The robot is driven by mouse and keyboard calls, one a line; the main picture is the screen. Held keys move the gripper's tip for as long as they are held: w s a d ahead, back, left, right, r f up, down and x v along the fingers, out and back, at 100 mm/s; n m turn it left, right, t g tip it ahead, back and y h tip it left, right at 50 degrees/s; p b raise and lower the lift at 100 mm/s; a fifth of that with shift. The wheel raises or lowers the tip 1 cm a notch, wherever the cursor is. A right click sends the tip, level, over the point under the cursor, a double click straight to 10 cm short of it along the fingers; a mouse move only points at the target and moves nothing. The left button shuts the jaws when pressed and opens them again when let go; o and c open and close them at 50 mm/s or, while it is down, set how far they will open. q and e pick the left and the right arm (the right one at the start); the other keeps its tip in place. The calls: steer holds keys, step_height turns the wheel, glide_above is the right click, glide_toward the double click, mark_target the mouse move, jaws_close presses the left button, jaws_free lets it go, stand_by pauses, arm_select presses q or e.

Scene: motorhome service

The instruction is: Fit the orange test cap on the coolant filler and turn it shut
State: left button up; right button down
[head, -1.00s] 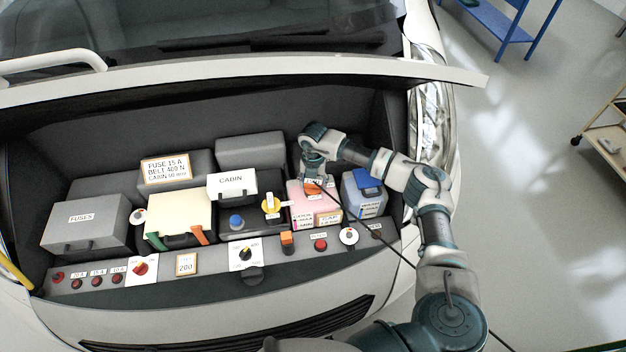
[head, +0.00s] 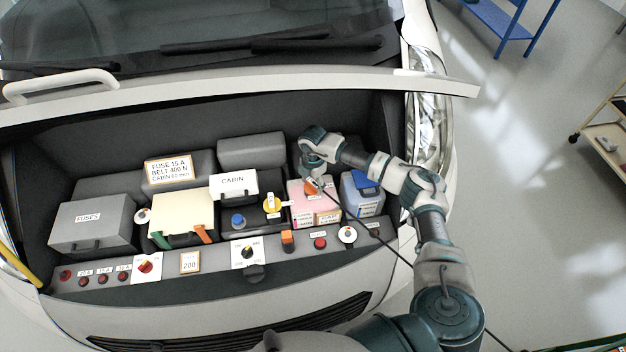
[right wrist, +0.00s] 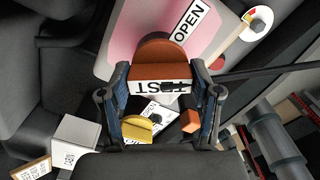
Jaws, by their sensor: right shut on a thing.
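My right gripper (head: 312,178) is shut on the orange test cap (head: 310,188) above the pink coolant tank (head: 301,205). In the right wrist view the cap (right wrist: 163,52) sits between the two blue-padded fingers, its white TEST label facing the camera. The pink tank top (right wrist: 128,28) lies behind the cap, with a white OPEN label beside it. The filler neck is hidden by the cap and gripper, so I cannot tell whether the cap is seated on it. My left gripper is not in view.
The blue-lidded tank (head: 362,205) stands close at the right. A dark cable (head: 362,228) runs from near the cap to the lower right. The raised hood edge (head: 240,90) spans above.

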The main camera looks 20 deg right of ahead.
mark_target(313, 182)
steer(key=shift+m+p, duration=0.55)
steer(key=shift+m, duration=0.65)
steer(key=shift+m, duration=0.4)
steer(key=shift+c, duration=0.7)
jaws_free()
steer(key=shift+r, duration=0.1)
step_height(313, 182, up, 12)
steer(key=shift+f, duration=0.2)
